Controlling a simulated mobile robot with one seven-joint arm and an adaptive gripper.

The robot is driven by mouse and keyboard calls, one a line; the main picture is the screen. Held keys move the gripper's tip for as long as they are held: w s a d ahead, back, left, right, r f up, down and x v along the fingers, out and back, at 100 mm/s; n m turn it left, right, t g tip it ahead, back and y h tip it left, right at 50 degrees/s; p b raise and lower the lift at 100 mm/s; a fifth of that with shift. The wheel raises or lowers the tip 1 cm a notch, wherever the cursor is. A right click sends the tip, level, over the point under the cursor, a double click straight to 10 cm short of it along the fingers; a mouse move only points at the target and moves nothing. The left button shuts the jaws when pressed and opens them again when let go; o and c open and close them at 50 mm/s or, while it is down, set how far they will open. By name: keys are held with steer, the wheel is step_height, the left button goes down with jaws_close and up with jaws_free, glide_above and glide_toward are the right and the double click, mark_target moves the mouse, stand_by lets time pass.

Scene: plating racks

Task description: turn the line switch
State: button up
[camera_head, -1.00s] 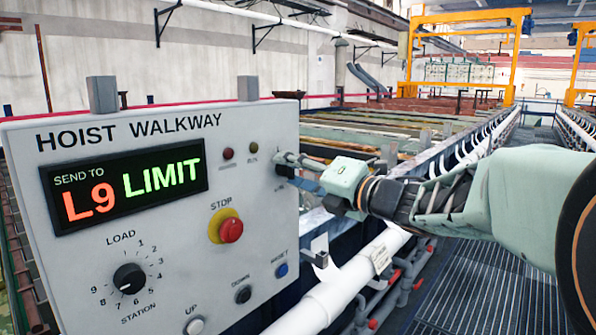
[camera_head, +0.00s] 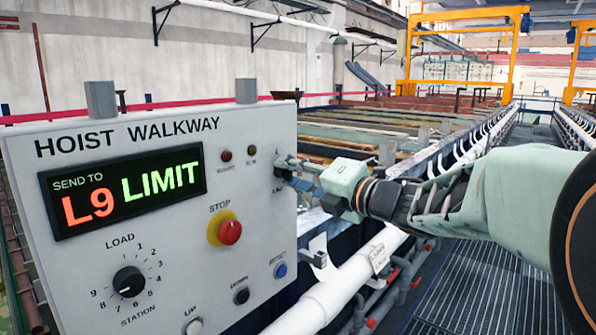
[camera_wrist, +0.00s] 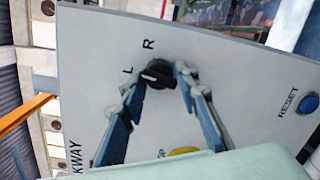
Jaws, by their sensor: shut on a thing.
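The line switch (camera_wrist: 156,77) is a small black knob on the grey panel (camera_head: 150,270). In the wrist view the letters L and R are printed beside it, and the knob sits between my two blue-grey fingers. My gripper (camera_wrist: 161,76) is shut on the knob, one fingertip on each side. The display (camera_head: 125,188) reads "SEND TO L9 LIMIT".
The red stop button (camera_head: 230,232), load dial (camera_head: 129,281) and blue reset button (camera_head: 281,270) are on the same panel. The reset button also shows in the wrist view (camera_wrist: 309,104). A white pipe (camera_head: 325,302) runs below right, beside a grated walkway (camera_head: 480,290).

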steer(key=m+p, duration=0.6)
steer(key=r+m+g+p, duration=0.1)
steer(key=m+p, duration=0.2)
steer(key=shift+w+m, duration=0.1)
steer(key=shift+m, duration=0.5)
steer(key=o, duration=1)
steer(key=shift+f, duration=0.1)
steer(key=shift+f, duration=0.1)
steer(key=v, duration=1.2)
steer(key=shift+d, duration=0.1)
steer(key=shift+w, duration=0.1)
